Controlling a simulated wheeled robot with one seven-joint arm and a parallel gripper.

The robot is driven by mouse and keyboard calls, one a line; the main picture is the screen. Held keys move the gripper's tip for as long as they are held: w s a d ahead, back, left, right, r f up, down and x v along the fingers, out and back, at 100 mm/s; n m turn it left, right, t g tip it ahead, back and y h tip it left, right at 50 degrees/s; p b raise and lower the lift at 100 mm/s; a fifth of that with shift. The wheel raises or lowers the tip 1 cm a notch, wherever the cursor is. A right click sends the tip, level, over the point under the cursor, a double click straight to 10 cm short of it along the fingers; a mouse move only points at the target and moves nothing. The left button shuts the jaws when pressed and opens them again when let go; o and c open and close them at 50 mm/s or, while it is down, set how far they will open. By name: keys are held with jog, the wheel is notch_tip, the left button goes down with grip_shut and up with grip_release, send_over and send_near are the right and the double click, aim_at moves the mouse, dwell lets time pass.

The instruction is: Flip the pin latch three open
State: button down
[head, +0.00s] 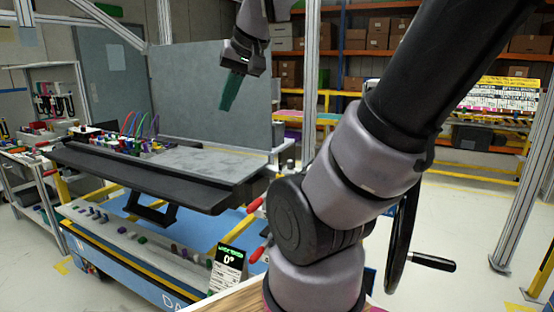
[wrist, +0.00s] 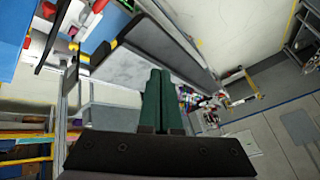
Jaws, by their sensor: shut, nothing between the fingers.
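My gripper (head: 230,95) has dark green fingers, pointing down, in front of the grey back panel (head: 215,85) and above the dashboard module (head: 135,182). In the wrist view its fingers (wrist: 160,75) lie side by side, shut and empty. Red-ended handles show at the right side of the blue station, an upper one (head: 255,204) and a lower one (head: 257,253), partly hidden by my arm. A red handle (wrist: 48,10) also shows at the wrist view's top left. The gripper is apart from all of them. I cannot tell which is pin latch three, nor its position.
Coloured cables (head: 138,128) stand behind the module. A black handwheel (head: 402,235) is right of my arm. Metal posts (head: 522,150) stand around; floor is open at the right.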

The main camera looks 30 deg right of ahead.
jog(key=w+d+f+n+g, duration=0.1)
jog(key=w+d+f, duration=0.3)
jog(key=w+d, duration=0.2)
jog(key=w+d+f+n+g, duration=0.1)
jog(key=w+d+f, duration=0.4)
jog(key=d, duration=0.5)
jog(key=w+d+f+n+g+h, duration=0.1)
jog(key=w+d+f+n, duration=0.2)
jog(key=w+d+f, duration=0.2)
jog(key=w+d, duration=0.3)
jog(key=d, duration=0.1)
jog(key=shift+f, duration=0.2)
jog(key=shift+w+f, duration=0.1)
notch_tip(320, 180, down, 9)
jog(key=shift+s+f, duration=0.15)
jog(key=shift+s, duration=0.2)
jog(key=shift+d, duration=0.1)
